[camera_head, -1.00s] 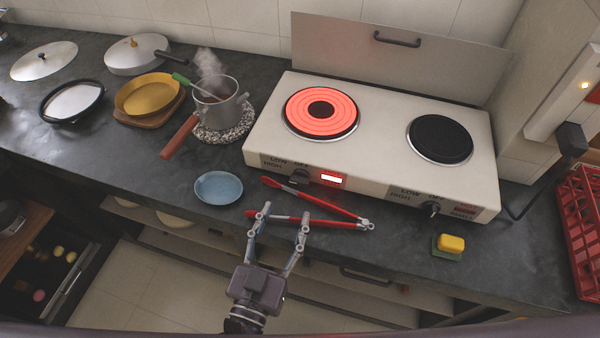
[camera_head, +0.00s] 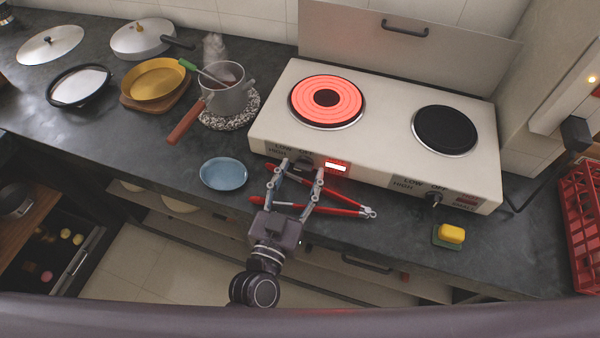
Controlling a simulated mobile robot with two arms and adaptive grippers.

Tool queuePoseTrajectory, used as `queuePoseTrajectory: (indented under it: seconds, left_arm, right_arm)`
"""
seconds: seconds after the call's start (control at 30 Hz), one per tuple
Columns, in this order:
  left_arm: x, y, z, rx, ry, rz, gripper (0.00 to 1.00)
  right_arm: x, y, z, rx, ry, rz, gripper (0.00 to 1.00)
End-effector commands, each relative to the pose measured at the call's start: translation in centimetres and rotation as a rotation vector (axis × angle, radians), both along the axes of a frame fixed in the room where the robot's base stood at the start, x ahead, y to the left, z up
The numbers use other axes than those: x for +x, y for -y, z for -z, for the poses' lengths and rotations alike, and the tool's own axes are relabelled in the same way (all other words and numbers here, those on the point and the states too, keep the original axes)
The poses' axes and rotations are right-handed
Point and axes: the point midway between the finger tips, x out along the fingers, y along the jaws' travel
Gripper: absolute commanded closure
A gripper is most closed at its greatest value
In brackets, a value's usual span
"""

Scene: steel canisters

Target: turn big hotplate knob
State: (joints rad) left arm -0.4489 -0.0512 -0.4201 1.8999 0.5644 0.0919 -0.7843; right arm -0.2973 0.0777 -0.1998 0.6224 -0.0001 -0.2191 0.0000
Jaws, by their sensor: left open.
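The cream double hotplate (camera_head: 385,140) stands on the dark counter. Its left, bigger burner (camera_head: 326,97) glows red; the right, smaller burner (camera_head: 444,131) is black. The big burner's dark knob (camera_head: 304,165) is on the front panel between LOW/HIGH marks and a lit red indicator (camera_head: 336,167). The right knob (camera_head: 434,199) is by the OFF mark. My left gripper (camera_head: 302,165) is open, its two fingertips on either side of the left knob in the picture. I cannot tell whether they touch it. My right gripper is not in view.
Red-handled tongs (camera_head: 345,206) lie on the counter under my gripper. A blue dish (camera_head: 223,173) is to the left, a yellow sponge (camera_head: 451,233) to the right. A steaming pot (camera_head: 228,97) with a wooden handle and a yellow pan (camera_head: 155,80) stand further left.

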Motion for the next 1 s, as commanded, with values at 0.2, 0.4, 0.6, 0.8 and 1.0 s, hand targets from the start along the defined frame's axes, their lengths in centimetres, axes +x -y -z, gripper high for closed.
queuePoseTrajectory:
  seconds: [0.2,0.4,0.6,0.8,1.0]
  left_arm:
    - [0.0,0.0,0.0,0.000,0.000,0.000,0.67]
    - [0.0,0.0,0.0,0.000,0.001,0.000,0.89]
    - [0.0,0.0,-0.3,0.035,0.011,-0.001,0.93]
    - [0.0,0.1,-0.5,0.172,0.056,0.001,0.93]
    - [0.0,0.1,-0.1,0.236,0.079,0.001,0.93]
  right_arm:
    - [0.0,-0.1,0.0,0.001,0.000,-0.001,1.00]
    - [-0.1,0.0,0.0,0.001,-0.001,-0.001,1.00]
    - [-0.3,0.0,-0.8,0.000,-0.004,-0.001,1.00]
    - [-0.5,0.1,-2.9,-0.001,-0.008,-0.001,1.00]
    - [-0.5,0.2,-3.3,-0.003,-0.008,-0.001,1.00]
